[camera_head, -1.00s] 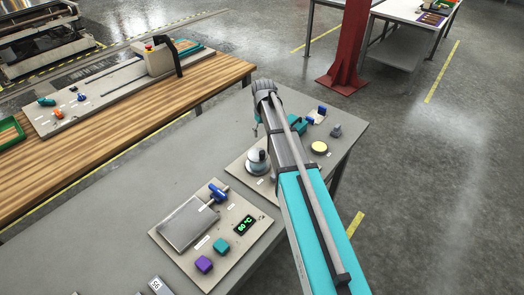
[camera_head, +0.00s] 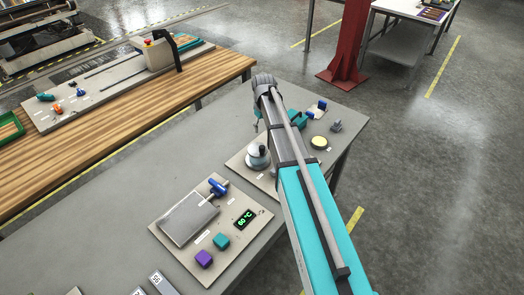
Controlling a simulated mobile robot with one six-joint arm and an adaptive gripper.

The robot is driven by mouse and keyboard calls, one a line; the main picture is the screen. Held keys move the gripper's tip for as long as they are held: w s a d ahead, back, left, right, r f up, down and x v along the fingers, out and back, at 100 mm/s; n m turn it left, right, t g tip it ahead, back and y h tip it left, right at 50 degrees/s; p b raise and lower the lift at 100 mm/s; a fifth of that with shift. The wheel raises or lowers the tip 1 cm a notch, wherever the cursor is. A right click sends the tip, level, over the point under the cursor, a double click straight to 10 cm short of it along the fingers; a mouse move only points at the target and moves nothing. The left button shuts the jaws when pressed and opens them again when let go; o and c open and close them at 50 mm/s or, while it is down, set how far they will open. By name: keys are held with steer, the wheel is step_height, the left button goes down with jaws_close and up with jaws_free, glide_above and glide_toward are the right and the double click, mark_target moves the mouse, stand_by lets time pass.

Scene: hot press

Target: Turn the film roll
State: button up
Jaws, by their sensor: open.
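My arm reaches from the lower right over the grey table (camera_head: 110,200). My gripper (camera_head: 258,117) is at its far end, mostly hidden behind the wrist; only a small teal part shows at the left, and it is open. I cannot make out a film roll for certain. Near the wrist, a board (camera_head: 238,163) carries a silver dome-shaped part (camera_head: 257,157). Teal and blue parts (camera_head: 300,120) and a pale yellow round button (camera_head: 319,142) are to the right of the arm, partly covered by it.
A nearer panel has a metal plate (camera_head: 187,218), a blue handle (camera_head: 218,188), a green display (camera_head: 244,219), and purple (camera_head: 204,258) and teal (camera_head: 221,241) buttons. A wooden bench (camera_head: 120,108) is at the left. A red column (camera_head: 346,45) stands behind the table.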

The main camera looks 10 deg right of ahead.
mark_target(262, 147)
steer(key=shift+a+f+b, duration=0.1)
steer(key=shift+f+b, duration=6)
steer(key=shift+f, duration=0.3)
jaws_close()
